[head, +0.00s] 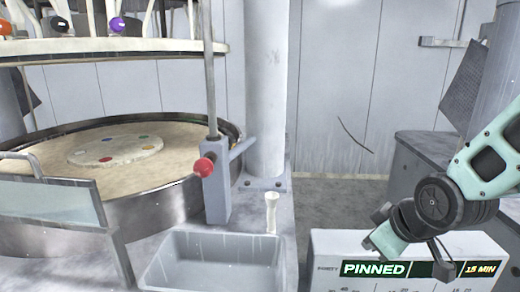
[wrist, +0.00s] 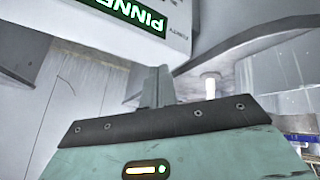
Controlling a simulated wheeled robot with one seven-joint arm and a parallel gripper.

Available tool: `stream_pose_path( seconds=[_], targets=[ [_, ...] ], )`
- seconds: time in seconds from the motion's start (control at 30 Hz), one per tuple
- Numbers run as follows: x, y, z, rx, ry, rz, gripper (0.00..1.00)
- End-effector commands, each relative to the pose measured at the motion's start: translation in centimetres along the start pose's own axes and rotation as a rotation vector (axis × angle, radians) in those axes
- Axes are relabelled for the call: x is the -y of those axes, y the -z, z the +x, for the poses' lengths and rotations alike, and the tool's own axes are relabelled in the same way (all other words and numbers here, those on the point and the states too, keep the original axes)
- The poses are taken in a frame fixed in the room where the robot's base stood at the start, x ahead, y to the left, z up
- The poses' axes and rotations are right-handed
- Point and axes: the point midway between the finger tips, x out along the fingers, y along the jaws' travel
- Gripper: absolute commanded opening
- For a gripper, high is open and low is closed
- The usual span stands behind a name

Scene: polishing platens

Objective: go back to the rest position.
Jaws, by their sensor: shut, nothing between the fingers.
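My gripper (head: 380,213) is at the lower right of the head view, at the end of my mint-green and dark arm. It is in the air in front of the white box with the PINNED sign (head: 375,270). In the wrist view my gripper (wrist: 157,84) shows its grey fingers together above a dark bar and mint housing. Nothing is held between the fingers.
A round polishing platen (head: 55,175) is at the left. A red-knobbed lever (head: 204,167), a grey basin (head: 215,265) and a small white post (head: 271,212) stand between it and my arm. A thick column (head: 265,90) rises behind.

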Motion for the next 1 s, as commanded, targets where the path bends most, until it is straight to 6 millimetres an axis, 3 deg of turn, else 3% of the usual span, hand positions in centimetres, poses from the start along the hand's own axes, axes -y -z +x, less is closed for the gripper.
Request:
stream_pose_path(
  seconds=[0.2,0.5,0.77,1.0],
  targets=[
    [-2.5,-5.4,-1.9,0.193,0.000,0.314,0.00],
    [-4.0,-11.2,-5.0,0.404,-0.033,0.666,0.00],
    [2.8,-8.1,-5.6,0.431,0.082,0.472,0.00],
    [10.3,-6.7,-7.7,0.473,0.190,0.261,0.00]
  ],
)
